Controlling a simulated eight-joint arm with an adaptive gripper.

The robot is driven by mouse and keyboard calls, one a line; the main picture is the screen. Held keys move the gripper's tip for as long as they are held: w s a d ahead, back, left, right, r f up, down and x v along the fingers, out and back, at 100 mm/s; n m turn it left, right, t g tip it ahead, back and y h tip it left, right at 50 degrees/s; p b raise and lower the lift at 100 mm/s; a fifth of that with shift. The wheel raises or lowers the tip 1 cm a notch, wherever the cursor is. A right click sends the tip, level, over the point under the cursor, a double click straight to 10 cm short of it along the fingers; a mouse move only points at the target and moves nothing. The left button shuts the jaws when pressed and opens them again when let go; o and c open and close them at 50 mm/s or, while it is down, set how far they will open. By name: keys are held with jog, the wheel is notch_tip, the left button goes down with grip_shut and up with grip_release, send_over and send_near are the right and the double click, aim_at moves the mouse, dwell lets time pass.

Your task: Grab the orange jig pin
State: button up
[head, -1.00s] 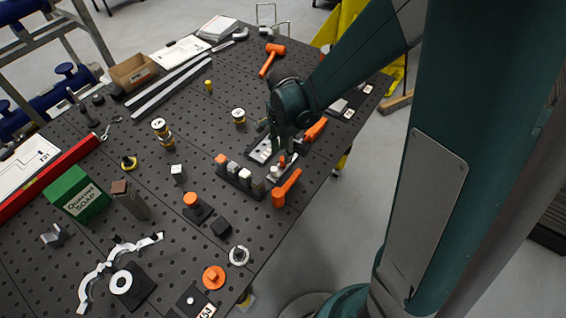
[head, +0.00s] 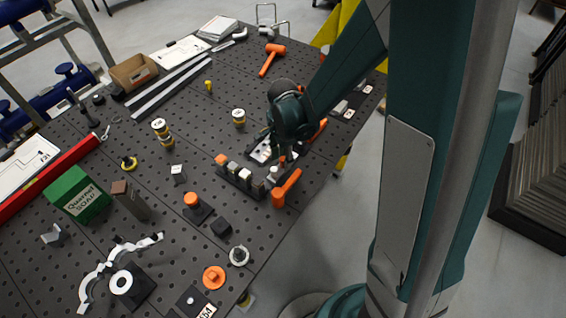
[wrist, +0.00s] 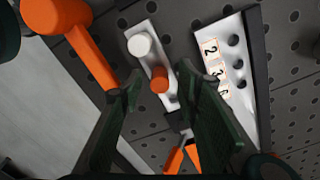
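The orange jig pin (wrist: 160,79) stands in a narrow light metal holder (wrist: 152,58), beside a white pin (wrist: 140,45). In the wrist view my gripper (wrist: 168,86) is open, with one dark green finger on each side of the orange pin and visible gaps between. Whether the fingertips are level with the pin's head is hard to tell. In the head view my gripper (head: 275,150) hangs low near the table's right edge, and a small orange pin (head: 282,160) shows just below it. The fingers are partly hidden there by the wrist.
A plate with numbered holes (wrist: 228,70) lies right of the pin holder. A row of blocks (head: 240,175) stands just left of the gripper.

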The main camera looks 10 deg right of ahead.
jog(key=shift+f, duration=0.55)
jog(key=shift+c, duration=0.6)
jog(key=c, duration=0.9)
